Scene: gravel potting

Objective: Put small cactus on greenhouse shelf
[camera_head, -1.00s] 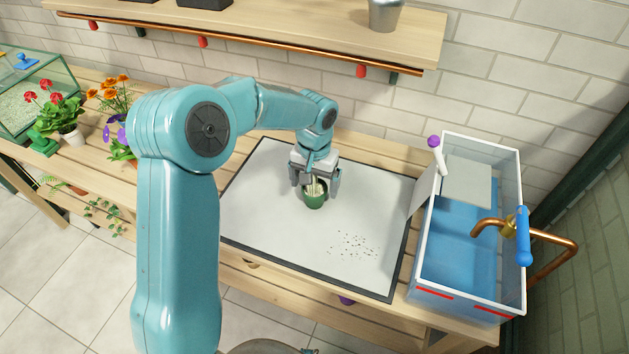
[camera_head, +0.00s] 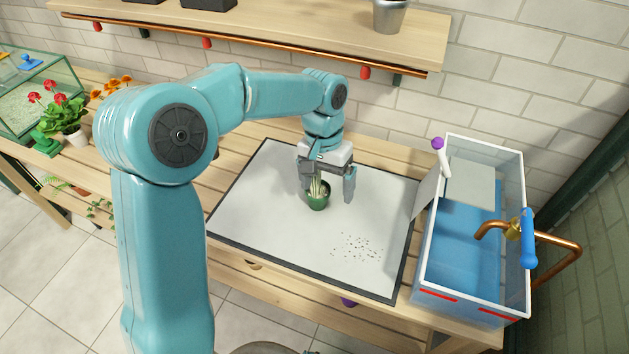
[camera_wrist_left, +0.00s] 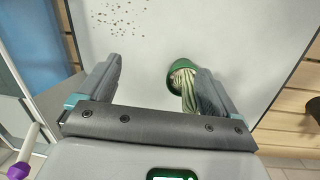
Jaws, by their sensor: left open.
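The small cactus (camera_head: 316,186) is pale green and stands in a dark green pot (camera_head: 317,203) on the white mat (camera_head: 262,205). My left gripper (camera_head: 331,194) is open above the mat, its fingers spread wide. One finger is close beside the cactus at its left; the other is well clear to the right. In the left wrist view the cactus (camera_wrist_left: 182,84) and its pot (camera_wrist_left: 183,67) show near the right finger, which partly covers the cactus. Whether that finger touches it I cannot tell. The greenhouse shelf cannot be made out for certain. My right gripper is not in view.
A clear-walled sink (camera_head: 462,240) with a copper tap (camera_head: 545,243) stands at the right. Dark specks (camera_head: 357,246) lie on the mat. Flower pots (camera_head: 62,118) and a glass case (camera_head: 35,95) are at the left. A wall shelf (camera_head: 290,38) runs along the back.

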